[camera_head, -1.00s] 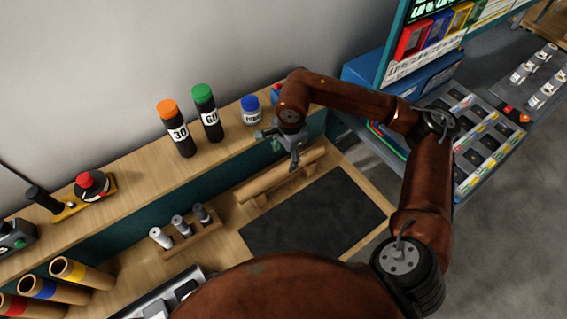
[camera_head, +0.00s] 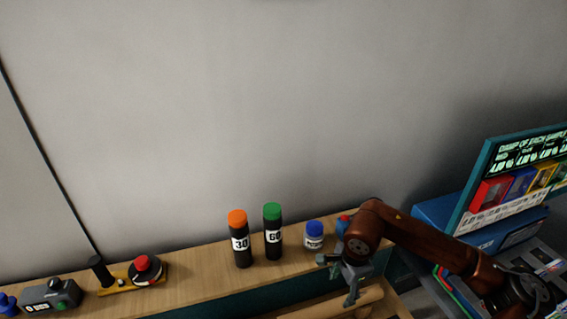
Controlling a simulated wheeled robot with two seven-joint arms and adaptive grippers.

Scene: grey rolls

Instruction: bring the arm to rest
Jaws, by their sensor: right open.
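My right arm comes in from the lower right in the head view. Its reddish-brown links reach over the right end of the wooden shelf. My right gripper (camera_head: 344,280) is grey, points down and is open. Nothing shows between its fingers. It hangs in front of the shelf edge, close to a wooden roll (camera_head: 326,308) at the bottom of the picture. I cannot tell if it touches the roll. My left gripper is not in view.
On the shelf (camera_head: 195,275) stand an orange-capped bottle (camera_head: 240,240), a green-capped bottle (camera_head: 273,232) and a blue-capped jar (camera_head: 314,236). A lit sign board (camera_head: 528,151) and blue box (camera_head: 435,212) stand right. The wall behind is bare.

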